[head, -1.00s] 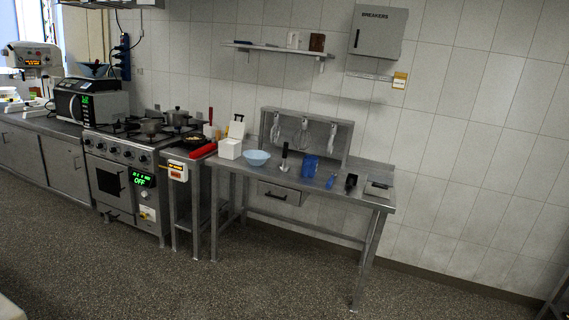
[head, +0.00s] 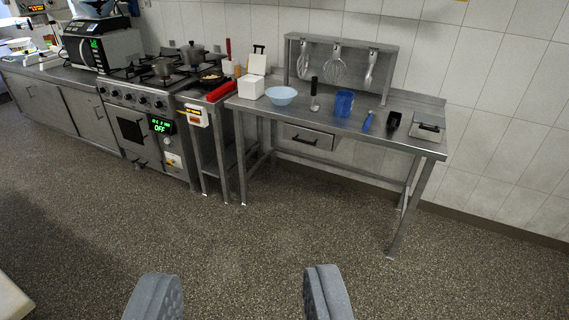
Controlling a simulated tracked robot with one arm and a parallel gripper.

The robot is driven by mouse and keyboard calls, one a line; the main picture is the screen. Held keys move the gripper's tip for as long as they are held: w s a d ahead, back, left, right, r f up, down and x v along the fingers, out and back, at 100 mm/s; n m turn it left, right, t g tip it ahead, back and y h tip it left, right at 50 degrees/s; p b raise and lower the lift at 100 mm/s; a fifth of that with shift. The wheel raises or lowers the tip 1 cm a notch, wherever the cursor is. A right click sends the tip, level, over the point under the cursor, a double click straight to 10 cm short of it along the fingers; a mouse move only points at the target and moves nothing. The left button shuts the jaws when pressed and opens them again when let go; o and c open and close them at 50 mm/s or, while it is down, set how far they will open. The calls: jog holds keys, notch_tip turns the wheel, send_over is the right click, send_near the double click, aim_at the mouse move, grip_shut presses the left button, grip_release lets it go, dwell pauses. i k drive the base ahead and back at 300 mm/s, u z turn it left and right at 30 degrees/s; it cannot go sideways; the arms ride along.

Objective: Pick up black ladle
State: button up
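A ladle-like utensil with a black handle (head: 314,92) stands upright on a steel table (head: 355,128), between a light blue bowl and a blue container. A separate small black object (head: 392,122) lies farther right on the same table; its exact shape is too small to tell. My gripper (head: 240,290) shows at the bottom of the view, its two grey fingers wide apart with nothing between them. It is in front of the table, well short of both black items.
The light blue bowl (head: 281,96), blue container (head: 344,103), blue-handled tool (head: 368,121) and scale (head: 428,127) stand on the table. Utensils hang from a rack (head: 394,62) behind. A stove (head: 140,125) is at the left. The floor (head: 300,220) ahead is clear.

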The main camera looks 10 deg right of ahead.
aim_at(314, 107)
jog(key=z, duration=0.6)
jog(key=i, duration=1.25)
jog(key=z, duration=0.35)
jog(key=i, duration=1.25)
jog(key=u, duration=0.55)
jog(key=i, duration=1.3)
jog(key=u, duration=0.6)
